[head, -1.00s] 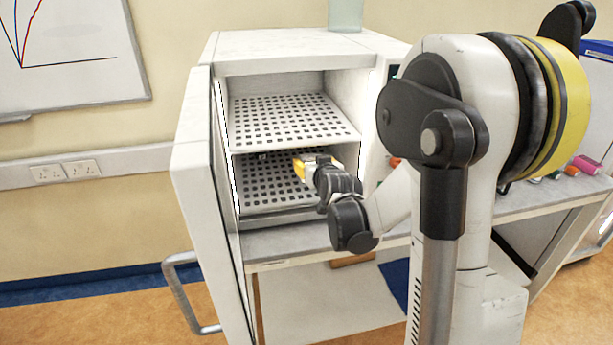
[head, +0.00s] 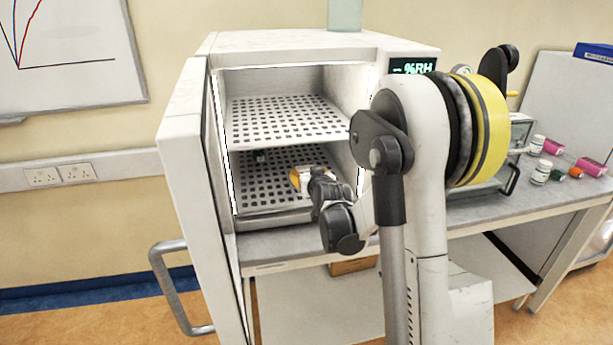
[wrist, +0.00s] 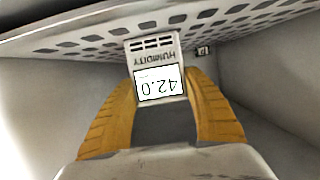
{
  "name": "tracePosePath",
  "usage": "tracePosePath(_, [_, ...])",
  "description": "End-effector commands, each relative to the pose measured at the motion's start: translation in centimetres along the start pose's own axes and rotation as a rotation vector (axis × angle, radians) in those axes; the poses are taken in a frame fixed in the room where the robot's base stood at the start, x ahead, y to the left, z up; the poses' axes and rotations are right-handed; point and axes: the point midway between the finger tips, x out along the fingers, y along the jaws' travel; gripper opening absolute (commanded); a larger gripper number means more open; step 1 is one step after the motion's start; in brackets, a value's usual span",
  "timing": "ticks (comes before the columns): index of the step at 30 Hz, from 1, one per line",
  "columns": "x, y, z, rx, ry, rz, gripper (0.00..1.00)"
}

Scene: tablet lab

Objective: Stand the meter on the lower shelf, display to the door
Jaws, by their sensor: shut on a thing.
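The meter (wrist: 156,66) is a small pale block with a white display reading 42.0 and the word HUMIDITY, both upside down in the wrist view. My gripper (wrist: 160,95) is shut on it with two yellow fingers, one on each side. The display faces the wrist camera. In the head view my gripper (head: 299,179) is inside the open chamber, over the lower shelf (head: 255,190). The meter is not clear there. A perforated shelf lies close to the meter's vented end in the wrist view; contact cannot be told.
The upper shelf (head: 285,118) is bare above my gripper. The chamber door (head: 190,150) stands open at the left. A small dark item (head: 260,156) shows at the back of the lower compartment. White bottles (head: 541,173) and coloured items lie on the bench at the right.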

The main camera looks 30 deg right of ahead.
Motion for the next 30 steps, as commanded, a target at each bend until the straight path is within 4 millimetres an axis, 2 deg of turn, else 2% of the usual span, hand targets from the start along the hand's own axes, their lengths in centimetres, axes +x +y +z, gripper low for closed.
tracePosePath(5, [0.1, 0.0, 0.3, 0.000, 0.000, 0.000, 0.25])
tracePosePath(6, [0.1, 0.0, 0.3, 0.000, 0.000, 0.000, 0.65])
tracePosePath(7, [0.1, 0.0, 0.2, 0.000, 0.000, 0.000, 0.74])
tracePosePath(8, [0.1, 0.0, 0.2, 0.000, 0.000, 0.000, 0.78])
tracePosePath(19, [-0.2, 0.0, -0.3, 0.000, 0.000, 0.000, 0.78])
tracePosePath(23, [-2.3, 0.0, -0.3, 0.000, 0.000, 0.000, 0.78])
tracePosePath(30, [-7.9, 0.0, -0.3, 0.000, 0.000, 0.000, 0.78])
